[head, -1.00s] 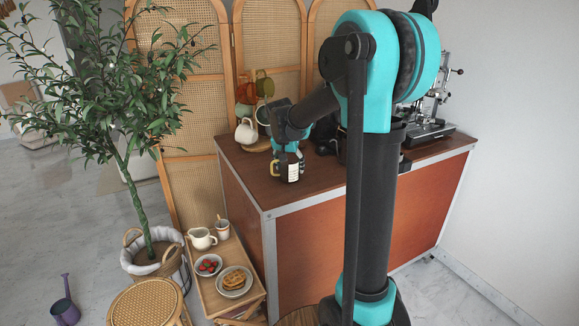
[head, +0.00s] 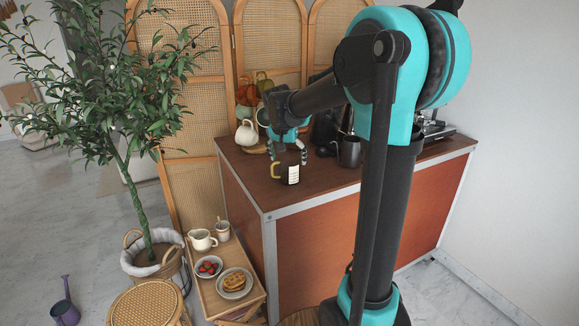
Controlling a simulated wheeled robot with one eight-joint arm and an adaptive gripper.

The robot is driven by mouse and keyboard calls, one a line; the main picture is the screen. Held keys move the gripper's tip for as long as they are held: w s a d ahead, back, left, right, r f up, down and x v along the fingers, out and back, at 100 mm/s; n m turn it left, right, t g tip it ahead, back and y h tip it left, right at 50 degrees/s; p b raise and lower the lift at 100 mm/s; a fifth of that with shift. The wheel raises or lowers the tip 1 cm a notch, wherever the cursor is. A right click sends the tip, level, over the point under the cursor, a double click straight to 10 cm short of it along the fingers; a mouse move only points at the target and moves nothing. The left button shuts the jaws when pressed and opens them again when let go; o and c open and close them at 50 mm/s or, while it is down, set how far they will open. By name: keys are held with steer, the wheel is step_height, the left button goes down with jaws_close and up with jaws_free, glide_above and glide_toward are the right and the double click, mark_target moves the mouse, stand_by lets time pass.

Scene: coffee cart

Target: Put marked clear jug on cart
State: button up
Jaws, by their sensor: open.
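The jug (head: 289,172) with a white marking panel and a tan handle on its left stands upright on the brown top of the cart (head: 327,180), near its front left corner. It looks dark against the brown top. My gripper (head: 288,157) is open and points down just above the jug, its fingers spread at about the height of the rim. Whether a fingertip touches the rim cannot be told.
A dark mug (head: 349,152) stands right of the jug, and a cream jug (head: 246,133) behind it on the left. My arm hides part of the cart's right side. A low wooden stand (head: 213,297) with a plate of waffles (head: 235,282) is at the front left.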

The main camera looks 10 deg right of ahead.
steer(key=v, duration=0.7)
steer(key=s+d+f+n+y, duration=0.1)
steer(key=s+d+f+n, duration=0.1)
steer(key=s+f, duration=0.9)
steer(key=s+d+f+n+y, duration=0.1)
steer(key=s+d+f+n, duration=0.2)
steer(key=s+f, duration=0.9)
steer(key=s, duration=0.4)
steer(key=shift+d+f, duration=0.25)
steer(key=shift+d, duration=0.1)
